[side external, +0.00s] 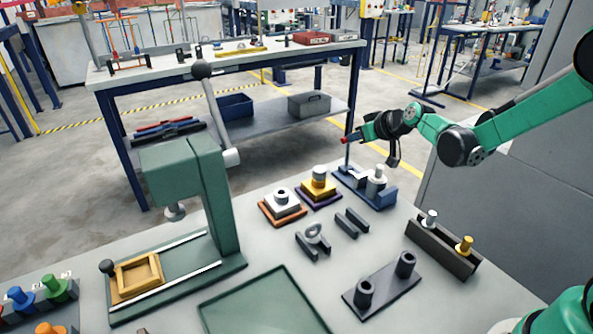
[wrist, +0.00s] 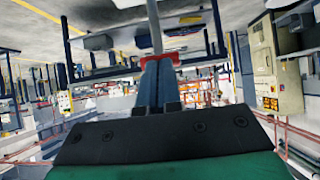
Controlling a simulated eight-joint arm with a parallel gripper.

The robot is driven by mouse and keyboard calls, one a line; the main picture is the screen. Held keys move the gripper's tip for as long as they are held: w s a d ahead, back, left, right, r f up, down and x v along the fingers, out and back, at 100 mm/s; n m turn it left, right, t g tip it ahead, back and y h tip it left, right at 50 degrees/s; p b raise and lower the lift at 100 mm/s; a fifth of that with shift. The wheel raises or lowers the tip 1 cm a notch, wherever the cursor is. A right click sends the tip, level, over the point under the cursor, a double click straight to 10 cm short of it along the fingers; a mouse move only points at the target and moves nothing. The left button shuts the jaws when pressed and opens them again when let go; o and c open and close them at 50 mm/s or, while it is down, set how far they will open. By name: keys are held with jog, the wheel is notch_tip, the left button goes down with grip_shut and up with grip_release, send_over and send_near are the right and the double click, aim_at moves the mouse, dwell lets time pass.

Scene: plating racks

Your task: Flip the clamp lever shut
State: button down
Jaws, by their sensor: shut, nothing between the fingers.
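The toggle clamp stands on a blue base (side external: 378,190) at the back right of the bench, with a silver cylinder (side external: 376,179) on it. Its thin grey lever (side external: 347,157) stands roughly upright at the clamp's left end. A red piece, apparently the lever's grip, shows at the top. My gripper (side external: 357,135) reaches in from the right at that height. In the wrist view my blue fingers (wrist: 158,70) are shut and empty. The lever (wrist: 154,25) runs beyond the tips and the red piece lies across them. I cannot tell whether they touch.
A green press (side external: 215,200) with a ball-ended handle stands at left. Two square fixtures (side external: 283,206) (side external: 318,188) lie left of the clamp. Dark blocks, a two-post plate (side external: 383,290) and a peg rack (side external: 440,248) lie in front. The air above the right side is open.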

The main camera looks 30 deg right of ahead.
jog(key=shift+w, duration=0.15)
jog(key=shift+w+r+g, duration=0.15)
jog(key=shift+w+g, duration=1.05)
jog(key=shift+g, duration=0.4)
jog(key=w+g, duration=0.1)
jog(key=w, duration=0.1)
jog(key=w+f+g, duration=0.1)
jog(key=w, duration=0.1)
jog(key=shift+w+f, duration=0.1)
jog(key=shift+w, duration=0.05)
jog(key=shift+s+f, duration=0.25)
jog(key=shift+s, duration=0.55)
